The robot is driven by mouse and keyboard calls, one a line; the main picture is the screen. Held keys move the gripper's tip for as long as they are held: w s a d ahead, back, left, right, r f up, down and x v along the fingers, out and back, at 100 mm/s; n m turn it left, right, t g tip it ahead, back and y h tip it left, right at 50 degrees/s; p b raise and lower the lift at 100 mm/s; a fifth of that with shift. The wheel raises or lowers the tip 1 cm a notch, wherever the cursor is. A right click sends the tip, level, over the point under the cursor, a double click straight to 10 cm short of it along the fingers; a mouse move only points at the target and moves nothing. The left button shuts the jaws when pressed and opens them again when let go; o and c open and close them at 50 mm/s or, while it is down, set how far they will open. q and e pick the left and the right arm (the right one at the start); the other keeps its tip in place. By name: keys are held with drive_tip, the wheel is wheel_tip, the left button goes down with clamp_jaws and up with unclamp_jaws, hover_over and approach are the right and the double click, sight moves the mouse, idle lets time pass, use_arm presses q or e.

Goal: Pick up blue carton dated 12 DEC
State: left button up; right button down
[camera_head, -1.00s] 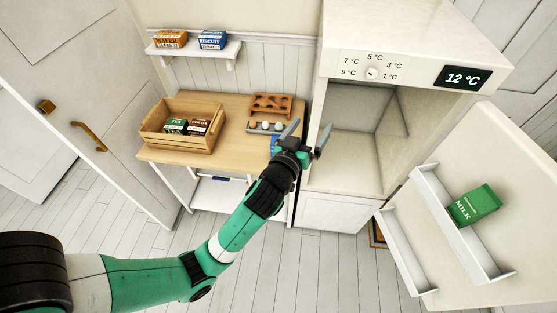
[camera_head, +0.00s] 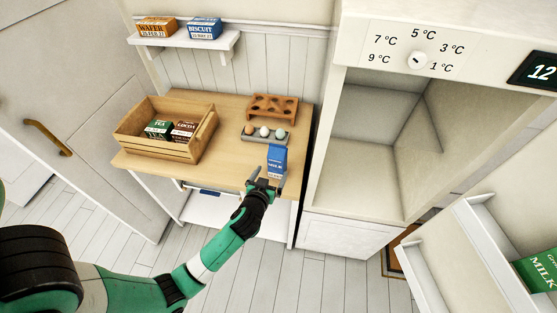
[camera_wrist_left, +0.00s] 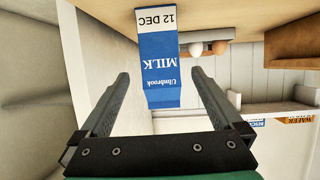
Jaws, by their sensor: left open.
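The blue milk carton (camera_head: 277,160) stands upright at the front right of the wooden table. In the left wrist view the carton (camera_wrist_left: 158,60) appears upside down, with "12 DEC" on its white band and "Ulmbrook MILK" on its blue face. My left gripper (camera_head: 264,182) is just in front of the carton. Its fingers (camera_wrist_left: 160,95) are apart, and the carton's top end shows between them in the wrist view, with gaps on both sides. I cannot tell how far the fingers reach along its sides. My right gripper is not in view.
An egg tray (camera_head: 264,138) and a brown holed rack (camera_head: 272,106) sit behind the carton. A wooden crate (camera_head: 190,150) with tea and cocoa boxes is at left. An open fridge (camera_head: 365,150) stands right; its door holds a green milk carton (camera_head: 540,268).

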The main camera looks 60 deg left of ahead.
sight(275, 166)
use_arm(q)
drive_tip(key=x, duration=0.4)
drive_tip(key=shift+b, duration=0.3)
drive_tip(key=b+x, duration=0.1)
drive_tip(key=x, duration=0.3)
drive_tip(key=shift+w+a+f+b, duration=0.15)
drive_tip(key=shift+a+b, duration=0.1)
drive_tip(key=shift+b, duration=0.15)
drive_tip(key=shift+w+a, duration=0.25)
clamp_jaws()
